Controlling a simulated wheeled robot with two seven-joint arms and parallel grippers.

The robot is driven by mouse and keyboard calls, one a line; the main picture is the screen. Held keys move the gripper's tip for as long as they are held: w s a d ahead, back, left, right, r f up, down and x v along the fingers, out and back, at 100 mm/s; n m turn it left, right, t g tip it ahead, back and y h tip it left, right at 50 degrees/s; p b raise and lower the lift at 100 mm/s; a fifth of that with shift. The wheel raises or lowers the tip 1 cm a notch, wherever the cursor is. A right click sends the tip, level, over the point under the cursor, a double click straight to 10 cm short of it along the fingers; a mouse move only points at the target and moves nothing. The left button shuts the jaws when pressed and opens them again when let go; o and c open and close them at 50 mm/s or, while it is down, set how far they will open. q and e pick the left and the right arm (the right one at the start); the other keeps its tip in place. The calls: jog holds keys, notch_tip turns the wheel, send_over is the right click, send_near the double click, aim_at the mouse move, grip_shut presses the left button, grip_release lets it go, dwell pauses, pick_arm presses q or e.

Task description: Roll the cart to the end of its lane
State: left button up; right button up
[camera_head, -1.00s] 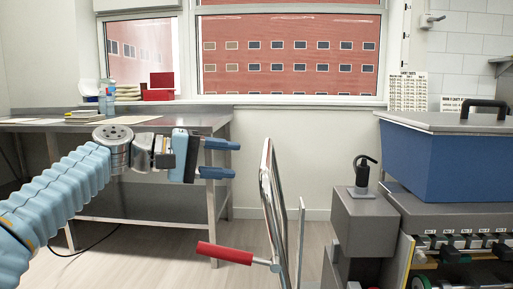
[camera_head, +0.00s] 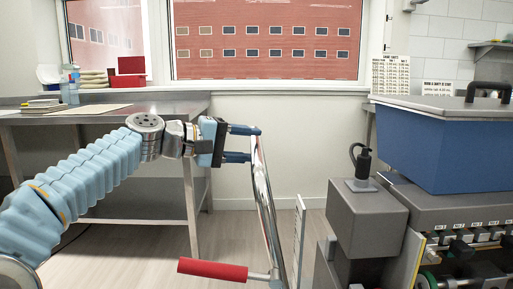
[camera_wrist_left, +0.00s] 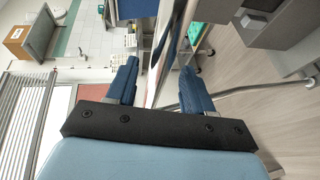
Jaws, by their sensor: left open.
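The cart shows as an upright chrome frame (camera_head: 265,205), its lower part cut off by the bottom edge. A bar with a red grip (camera_head: 212,269) sticks out to its left. My left gripper (camera_head: 247,144) is open at the upper end of the frame, its blue fingertips level with the chrome tube. In the left wrist view a chrome bar (camera_wrist_left: 166,45) runs through the gap between the open fingers (camera_wrist_left: 158,88). I cannot tell whether either finger touches it. My right gripper is not in view.
A grey machine housing (camera_head: 368,215) with a black lever on top stands close to the right of the frame. Behind it is a blue hopper (camera_head: 445,150) with a grey lid. A metal table (camera_head: 160,107) stands at the back left. Bare floor lies between table and frame.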

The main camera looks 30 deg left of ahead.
pick_arm(q)
jog(key=shift+x, duration=1.4)
grip_shut()
